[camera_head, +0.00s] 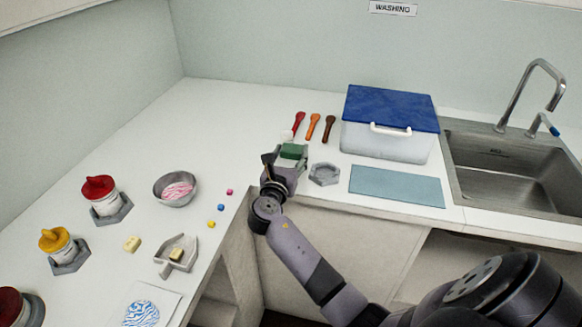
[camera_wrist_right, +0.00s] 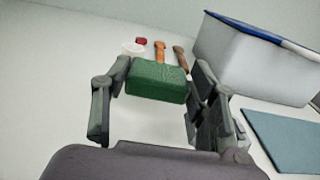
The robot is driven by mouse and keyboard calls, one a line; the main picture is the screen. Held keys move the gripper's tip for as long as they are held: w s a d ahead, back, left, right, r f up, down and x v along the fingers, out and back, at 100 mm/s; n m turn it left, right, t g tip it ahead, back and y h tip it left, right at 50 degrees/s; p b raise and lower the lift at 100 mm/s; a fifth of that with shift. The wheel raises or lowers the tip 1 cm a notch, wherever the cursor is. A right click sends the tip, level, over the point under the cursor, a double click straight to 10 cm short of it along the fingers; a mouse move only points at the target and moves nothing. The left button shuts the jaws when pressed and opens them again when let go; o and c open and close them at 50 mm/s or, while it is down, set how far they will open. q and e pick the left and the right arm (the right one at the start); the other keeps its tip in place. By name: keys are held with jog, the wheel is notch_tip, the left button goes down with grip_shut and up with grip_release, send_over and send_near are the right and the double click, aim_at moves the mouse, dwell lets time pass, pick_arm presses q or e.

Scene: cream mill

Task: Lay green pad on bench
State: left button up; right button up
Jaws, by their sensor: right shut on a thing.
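The green pad (camera_head: 292,151) is a small green block in my right gripper (camera_head: 285,159) at the bench's front edge, near the inner corner. In the right wrist view the green pad (camera_wrist_right: 157,81) sits between the two fingers of my right gripper (camera_wrist_right: 158,84), which is shut on it. The pale bench (camera_head: 240,120) lies under and behind it. I cannot tell whether the pad touches the bench. A small white thing beside the pad is partly hidden. My left gripper is not in view.
A grey hexagonal holder (camera_head: 325,174) stands close right of the gripper. Red, orange and brown spoons (camera_head: 314,127) lie behind. A blue-lidded box (camera_head: 390,122), a blue mat (camera_head: 397,186) and a sink (camera_head: 515,165) are to the right. Bowl (camera_head: 175,198) and pots stand left. Bench is clear further back left.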

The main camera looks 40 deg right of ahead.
jog(key=shift+f, duration=2.15)
jog(key=shift+f+b, duration=0.1)
jog(key=shift+b, duration=0.2)
jog(key=o, duration=0.5)
